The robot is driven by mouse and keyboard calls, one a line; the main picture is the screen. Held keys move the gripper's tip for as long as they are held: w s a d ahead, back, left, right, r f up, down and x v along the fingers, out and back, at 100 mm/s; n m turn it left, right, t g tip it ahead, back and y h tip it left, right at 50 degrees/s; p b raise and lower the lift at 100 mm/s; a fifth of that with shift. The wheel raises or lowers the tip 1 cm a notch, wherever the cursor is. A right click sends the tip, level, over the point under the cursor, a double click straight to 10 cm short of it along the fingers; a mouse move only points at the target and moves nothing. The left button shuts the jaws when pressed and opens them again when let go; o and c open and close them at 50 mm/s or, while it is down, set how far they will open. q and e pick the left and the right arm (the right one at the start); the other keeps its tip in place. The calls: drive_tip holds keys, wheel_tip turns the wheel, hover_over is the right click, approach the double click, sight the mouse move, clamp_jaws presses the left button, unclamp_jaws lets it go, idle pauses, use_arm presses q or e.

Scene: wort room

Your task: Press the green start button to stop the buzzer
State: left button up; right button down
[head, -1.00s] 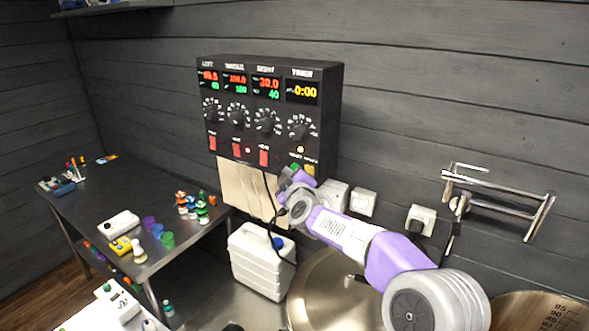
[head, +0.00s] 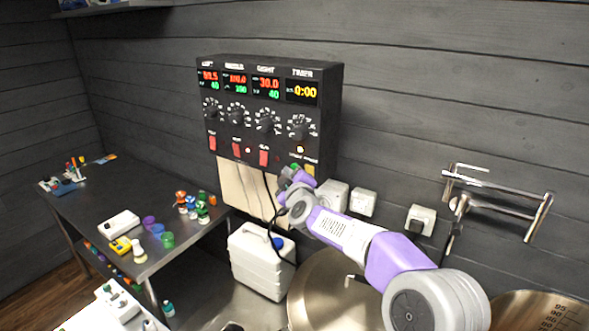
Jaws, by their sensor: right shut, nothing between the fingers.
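The black control box (head: 272,125) hangs on the grey plank wall, with displays, knobs and red switches. Its timer display (head: 303,92) reads 0:00 in yellow, and a small lamp below the timer knob glows amber. The green start button (head: 295,167) shows as a small patch at the box's lower right, beside a yellow button (head: 310,170). My right gripper (head: 287,174) is shut and empty, just below the green button. Whether it touches the button I cannot tell, as the wrist partly hides the fingertips. My left gripper is out of view.
A white stacked container (head: 262,262) and a steel kettle lid (head: 325,290) lie below the box. Wall sockets (head: 363,202) and a chrome rail (head: 500,205) are to the right. A steel table (head: 105,200) with small items stands at left.

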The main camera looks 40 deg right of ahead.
drive_tip(key=shift+d, duration=0.1)
drive_tip(key=shift+w+d, duration=0.15)
drive_tip(key=shift+d, duration=0.2)
drive_tip(key=shift+d+p, duration=0.35)
idle(0.8)
idle(0.3)
drive_tip(key=shift+a, duration=0.8)
drive_tip(key=a, duration=0.1)
drive_tip(key=s+a, duration=0.1)
drive_tip(key=a, duration=0.2)
drive_tip(key=shift+s+a+p, duration=0.35)
drive_tip(key=shift+p, duration=0.05)
idle(0.5)
